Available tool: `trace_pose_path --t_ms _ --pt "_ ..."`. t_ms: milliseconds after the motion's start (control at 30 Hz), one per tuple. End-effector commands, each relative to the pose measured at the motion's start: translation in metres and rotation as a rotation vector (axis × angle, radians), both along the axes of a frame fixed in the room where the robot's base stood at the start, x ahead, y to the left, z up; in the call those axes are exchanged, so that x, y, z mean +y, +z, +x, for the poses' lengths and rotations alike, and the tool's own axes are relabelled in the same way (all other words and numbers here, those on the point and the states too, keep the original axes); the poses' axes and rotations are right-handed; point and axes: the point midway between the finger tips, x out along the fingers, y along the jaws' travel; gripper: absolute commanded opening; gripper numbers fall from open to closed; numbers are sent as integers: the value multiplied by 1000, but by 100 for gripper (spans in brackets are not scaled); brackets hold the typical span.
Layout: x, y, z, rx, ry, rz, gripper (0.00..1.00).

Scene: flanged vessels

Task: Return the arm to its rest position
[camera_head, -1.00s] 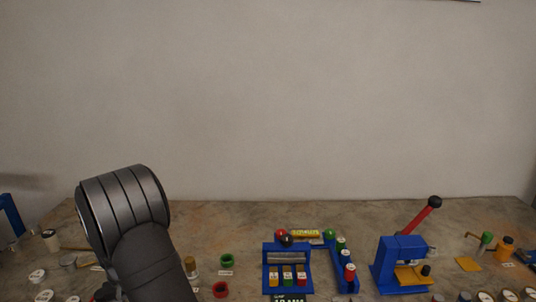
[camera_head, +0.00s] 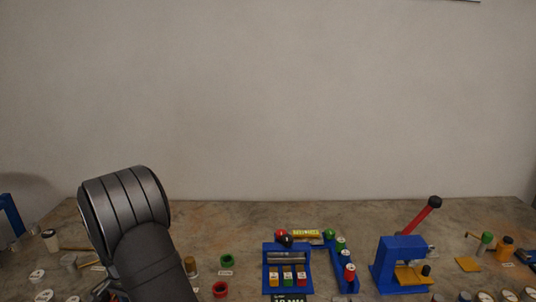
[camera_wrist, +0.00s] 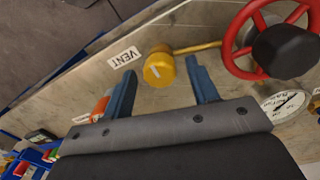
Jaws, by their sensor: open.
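In the wrist view, my gripper (camera_wrist: 160,67) is open, with its two blue fingers apart and nothing held between them. A yellow round knob (camera_wrist: 159,68) with a yellow rod shows beyond the fingertips, in the gap between them. I cannot tell how far it is from the fingers. In the head view, my grey arm stands bent at the left, above the worktop (camera_head: 380,215). The gripper itself is not seen there.
A red handwheel (camera_wrist: 262,40), a dial gauge (camera_wrist: 285,105) and a VENT label (camera_wrist: 124,57) lie around the gripper's view. A blue press (camera_head: 400,262) with a red lever and a blue rack (camera_head: 287,268) stand right of my arm.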

Motion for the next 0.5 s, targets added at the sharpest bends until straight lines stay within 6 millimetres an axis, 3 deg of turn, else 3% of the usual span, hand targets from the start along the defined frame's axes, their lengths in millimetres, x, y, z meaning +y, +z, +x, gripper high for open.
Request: trace_pose_path --t_ms 233,500 --pt "0 0 0 0 -121 0 54" --pt "0 0 0 1 -147 0 54"
